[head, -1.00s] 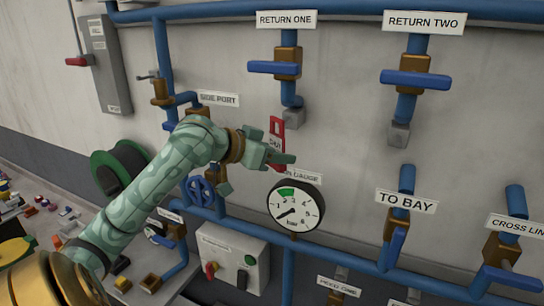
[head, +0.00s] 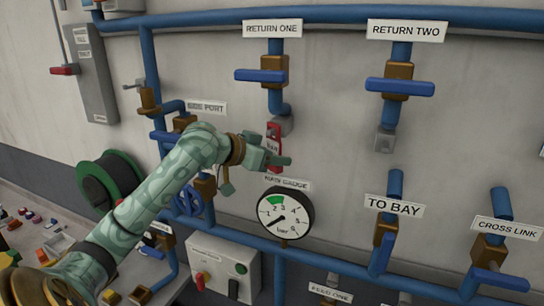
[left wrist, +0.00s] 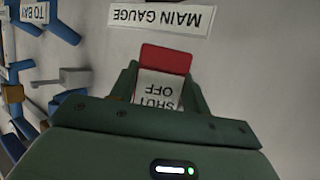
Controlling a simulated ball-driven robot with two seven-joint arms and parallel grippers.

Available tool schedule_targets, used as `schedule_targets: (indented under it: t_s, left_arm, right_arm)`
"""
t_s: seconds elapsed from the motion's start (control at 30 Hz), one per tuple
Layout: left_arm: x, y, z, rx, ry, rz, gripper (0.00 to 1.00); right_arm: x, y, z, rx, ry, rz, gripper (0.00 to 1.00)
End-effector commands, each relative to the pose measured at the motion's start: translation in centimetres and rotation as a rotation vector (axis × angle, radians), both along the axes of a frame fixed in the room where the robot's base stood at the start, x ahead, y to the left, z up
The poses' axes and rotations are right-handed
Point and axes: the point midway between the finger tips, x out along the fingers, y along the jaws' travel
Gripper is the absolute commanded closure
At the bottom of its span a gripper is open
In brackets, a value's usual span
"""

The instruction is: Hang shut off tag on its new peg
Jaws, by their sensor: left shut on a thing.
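The shut off tag (head: 273,132) is red with a white label. In the left wrist view the tag (left wrist: 166,60) sits between the fingers, its "SHUT OFF" print upside down. My left gripper (head: 272,156) is shut on it, in front of the wall above the main gauge (head: 286,214). In the head view the tag stands upright, its top close below the grey block under the RETURN ONE valve (head: 274,70). The gripper covers part of the tag. I cannot make out the new peg. My right gripper is not in view.
Blue pipes, valves and labels cover the wall. RETURN TWO valve (head: 398,86) and TO BAY valve (head: 382,250) are to the right. A grey control box (head: 222,265) is below. A green hose reel (head: 110,182) is at left. Bare wall lies right of the gripper.

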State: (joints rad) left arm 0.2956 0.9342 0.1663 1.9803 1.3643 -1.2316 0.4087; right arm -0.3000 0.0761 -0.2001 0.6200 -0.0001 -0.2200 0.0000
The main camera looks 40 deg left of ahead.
Motion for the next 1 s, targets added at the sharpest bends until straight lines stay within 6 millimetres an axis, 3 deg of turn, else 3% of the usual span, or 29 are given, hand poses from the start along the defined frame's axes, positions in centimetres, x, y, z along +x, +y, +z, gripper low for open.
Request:
schedule_targets:
  t_s: [0.47,0.5,0.57,0.6,0.87,1.0]
  left_arm:
    - [0.0,0.0,0.0,0.000,0.000,0.000,0.75]
    - [0.0,0.0,0.0,0.000,0.000,0.000,0.48]
    - [0.0,0.0,0.0,0.000,0.000,0.000,0.31]
    - [0.0,0.0,0.0,0.000,0.000,0.000,0.28]
    - [-0.1,0.0,0.0,0.000,0.000,0.000,0.28]
    - [-1.1,0.4,0.2,0.004,0.000,0.003,0.28]
  right_arm:
    - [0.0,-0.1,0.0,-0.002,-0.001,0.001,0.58]
    - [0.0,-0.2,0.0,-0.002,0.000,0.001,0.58]
    - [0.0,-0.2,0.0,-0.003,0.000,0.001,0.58]
    - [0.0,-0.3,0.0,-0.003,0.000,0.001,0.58]
    - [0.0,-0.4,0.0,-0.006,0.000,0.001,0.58]
    - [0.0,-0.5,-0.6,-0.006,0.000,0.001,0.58]
